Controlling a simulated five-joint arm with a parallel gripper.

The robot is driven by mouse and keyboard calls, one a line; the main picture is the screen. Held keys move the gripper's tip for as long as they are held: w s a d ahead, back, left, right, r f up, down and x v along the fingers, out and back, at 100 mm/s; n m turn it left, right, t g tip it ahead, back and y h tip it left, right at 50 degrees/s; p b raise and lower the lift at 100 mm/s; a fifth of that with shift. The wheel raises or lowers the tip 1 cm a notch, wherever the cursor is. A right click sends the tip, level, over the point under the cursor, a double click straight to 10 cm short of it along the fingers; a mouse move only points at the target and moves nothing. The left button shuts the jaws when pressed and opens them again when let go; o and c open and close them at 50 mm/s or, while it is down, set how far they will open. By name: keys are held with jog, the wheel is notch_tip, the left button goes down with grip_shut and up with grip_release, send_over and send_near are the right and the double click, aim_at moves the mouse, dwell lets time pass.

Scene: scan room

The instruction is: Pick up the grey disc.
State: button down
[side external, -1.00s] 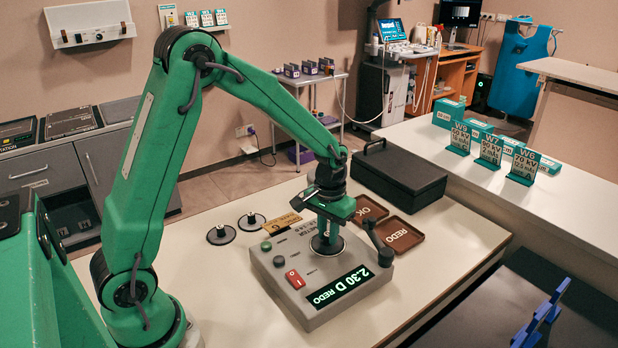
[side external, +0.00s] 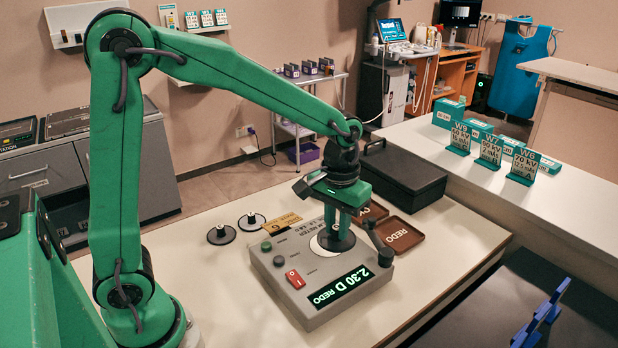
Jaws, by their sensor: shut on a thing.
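My gripper (side external: 339,224) is over the grey meter box (side external: 285,259) and is shut on a grey disc (side external: 337,242). The disc is just below the fingers, and its dark underside or face shows in part. It looks slightly above the white round spot (side external: 316,244) on the meter's top, but the exact gap is hard to tell. The fingers hide the disc's knob. Two other dark discs with knobs, one on the left (side external: 221,236) and one a little farther back (side external: 251,222), lie on the table behind the meter.
The meter display (side external: 342,287) reads "2.30 D REDO". A lever (side external: 378,243) stands at the meter's right. A brown REDO tray (side external: 399,236) and a partly hidden OK tray (side external: 374,211) lie behind it. A black case (side external: 402,178) stands farther back. The front-left table is clear.

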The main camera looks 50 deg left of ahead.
jog(key=shift+s+d+r, duration=0.4)
jog(key=shift+d+r, duration=0.1)
jog(key=shift+d, duration=0.2)
jog(key=shift+s+d+r, duration=0.35)
jog(key=shift+d+r, duration=0.1)
jog(key=shift+d, duration=0.25)
jog(key=shift+w, duration=0.15)
jog(key=w+d+f, duration=0.2)
jog(key=w, duration=0.7)
jog(key=w+d+f, duration=0.2)
jog(key=w, duration=0.8)
jog(key=shift+f, duration=0.15)
jog(key=shift+a, duration=0.1)
send_over(396, 235)
notch_tip(396, 235, down, 7)
jog(key=shift+f, duration=2)
jog(key=shift+f, duration=0.15)
